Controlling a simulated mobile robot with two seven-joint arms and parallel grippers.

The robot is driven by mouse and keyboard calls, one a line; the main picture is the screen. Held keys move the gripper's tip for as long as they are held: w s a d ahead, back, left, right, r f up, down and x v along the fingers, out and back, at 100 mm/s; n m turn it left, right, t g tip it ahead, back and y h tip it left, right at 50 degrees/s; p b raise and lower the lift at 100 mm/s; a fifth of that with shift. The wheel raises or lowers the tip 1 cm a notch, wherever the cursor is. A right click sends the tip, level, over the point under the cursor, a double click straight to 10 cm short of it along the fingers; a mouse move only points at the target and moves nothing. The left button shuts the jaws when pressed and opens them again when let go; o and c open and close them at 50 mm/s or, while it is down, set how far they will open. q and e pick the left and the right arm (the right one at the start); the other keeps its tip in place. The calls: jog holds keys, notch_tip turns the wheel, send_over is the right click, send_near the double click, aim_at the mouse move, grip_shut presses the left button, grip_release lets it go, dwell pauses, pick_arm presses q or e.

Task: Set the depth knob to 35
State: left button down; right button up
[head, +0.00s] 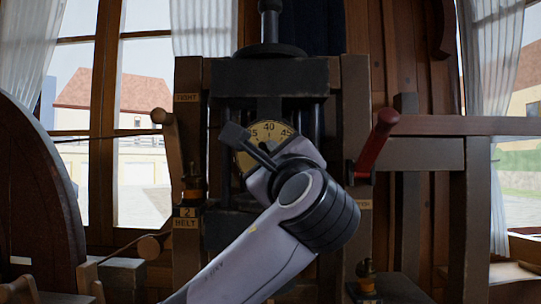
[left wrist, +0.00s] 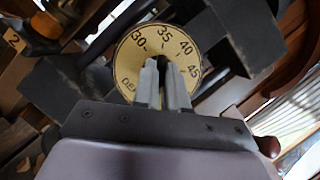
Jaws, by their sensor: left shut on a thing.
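The depth knob's round brass dial (head: 256,131) faces me on the dark machine head in the head view, with 40 at its top and 45 to the right. In the left wrist view the dial (left wrist: 131,58) shows 30, 35, 40 and 45 with part of a word at lower left. My left gripper (head: 258,153) reaches up from below in front of the dial. Its two fingers (left wrist: 162,68) are close together at the dial's middle, shut on the knob. The gripped part and any pointer are hidden by the fingers. My right gripper is not in view.
A red handle (head: 378,140) sticks out to the right of the dial, and a wooden handle (head: 168,128) to the left. A large wooden wheel (head: 35,190) stands at the far left. Dark posts and a horizontal beam (head: 460,126) flank the machine.

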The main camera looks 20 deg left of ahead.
pick_arm(q)
jog(key=c, duration=1.2)
grip_release()
jog(key=shift+s, duration=0.1)
jog(key=shift+b+v, duration=0.75)
jog(key=shift+v, duration=2.75)
jog(key=shift+s+d, duration=0.1)
